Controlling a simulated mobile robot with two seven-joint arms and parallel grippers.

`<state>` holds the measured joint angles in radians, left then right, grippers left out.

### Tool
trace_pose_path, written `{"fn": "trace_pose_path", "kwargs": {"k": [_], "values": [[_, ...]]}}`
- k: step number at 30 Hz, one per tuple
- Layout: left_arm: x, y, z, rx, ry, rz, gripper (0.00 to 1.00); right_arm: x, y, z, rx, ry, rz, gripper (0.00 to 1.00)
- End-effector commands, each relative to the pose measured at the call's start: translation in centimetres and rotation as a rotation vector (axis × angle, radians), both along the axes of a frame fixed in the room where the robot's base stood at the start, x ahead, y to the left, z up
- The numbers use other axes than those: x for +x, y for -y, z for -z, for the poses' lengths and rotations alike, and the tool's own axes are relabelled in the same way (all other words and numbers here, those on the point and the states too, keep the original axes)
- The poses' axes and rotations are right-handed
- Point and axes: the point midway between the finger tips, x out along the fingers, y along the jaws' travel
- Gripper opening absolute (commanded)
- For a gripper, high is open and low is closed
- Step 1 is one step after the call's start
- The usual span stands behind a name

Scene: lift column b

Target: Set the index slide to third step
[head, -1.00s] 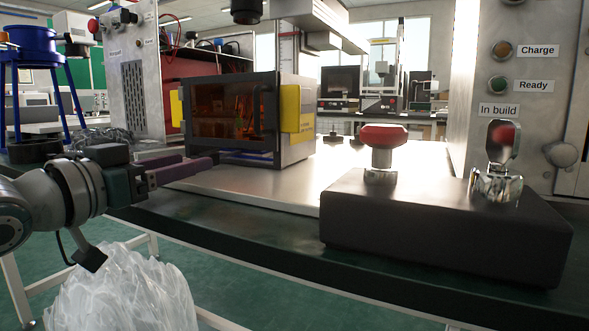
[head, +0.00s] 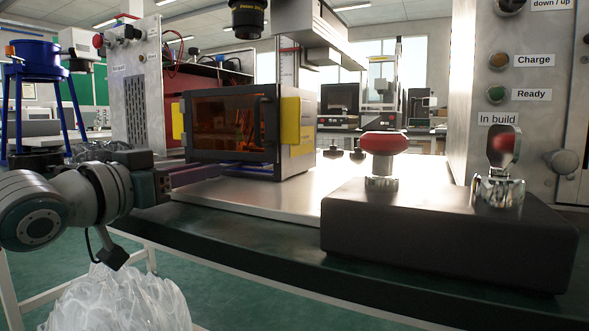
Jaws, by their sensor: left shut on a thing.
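My left gripper (head: 215,171) comes in from the left with purple fingers that point right. Its fingertips are close together at the front lower edge of the small machine (head: 228,124) with the dark orange window. It is shut on a small part there, taken to be the index slide, which is mostly hidden by the fingers. I cannot make out the slide's steps or which one it stands at. My right gripper is not in view.
A black box (head: 445,245) with a red mushroom knob (head: 384,144) and a chrome switch (head: 498,170) stands on the right. Behind it is a metal panel with Charge and Ready lamps. A clear plastic bag (head: 120,300) is below the arm. The pale plate (head: 300,198) is mostly bare.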

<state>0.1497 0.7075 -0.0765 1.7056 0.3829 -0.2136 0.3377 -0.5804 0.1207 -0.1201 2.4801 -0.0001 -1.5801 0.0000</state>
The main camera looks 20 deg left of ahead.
Motion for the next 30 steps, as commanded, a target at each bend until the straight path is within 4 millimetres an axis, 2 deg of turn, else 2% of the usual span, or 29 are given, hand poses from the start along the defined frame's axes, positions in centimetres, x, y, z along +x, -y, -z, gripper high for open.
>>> {"fn": "trace_pose_path", "kwargs": {"k": [1, 6, 30], "values": [[-0.01, 0.01, 0.00, 0.000, 0.000, 0.000, 0.19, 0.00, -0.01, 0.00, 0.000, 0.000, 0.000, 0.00], [-0.01, 0.01, 0.00, 0.000, 0.000, 0.000, 0.00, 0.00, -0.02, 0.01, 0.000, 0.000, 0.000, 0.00], [-0.01, 0.02, 0.00, 0.000, 0.000, 0.000, 0.00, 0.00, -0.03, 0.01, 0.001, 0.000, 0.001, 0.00]]}}
